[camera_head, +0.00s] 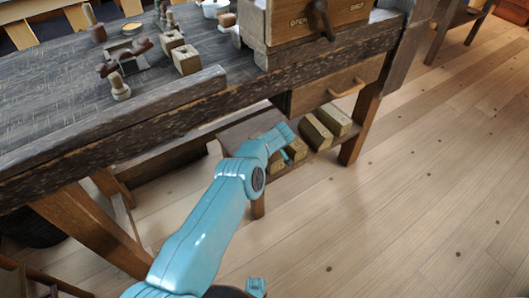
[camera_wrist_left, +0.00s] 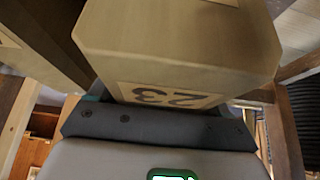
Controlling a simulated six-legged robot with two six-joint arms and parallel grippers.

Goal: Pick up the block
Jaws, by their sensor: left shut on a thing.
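My left arm reaches under the workbench in the head view. Its gripper (camera_head: 283,141) is at the lower shelf, beside wooden blocks. In the left wrist view a tan block with chamfered edges (camera_wrist_left: 180,45) fills the upper middle, right against my gripper (camera_wrist_left: 155,120). A pale label with the number 23 (camera_wrist_left: 170,96) shows upside down on its near face. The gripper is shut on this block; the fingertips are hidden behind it. In the head view the gripper and arm partly cover the held block, so its height above the shelf is unclear.
More blocks (camera_head: 316,132) sit on the lower shelf (camera_head: 240,131), right of the gripper. The bench top (camera_head: 60,95) and a drawer (camera_head: 335,88) with a wooden handle are above. A bench leg (camera_head: 360,130) stands at right. The floor (camera_head: 400,210) right is clear.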

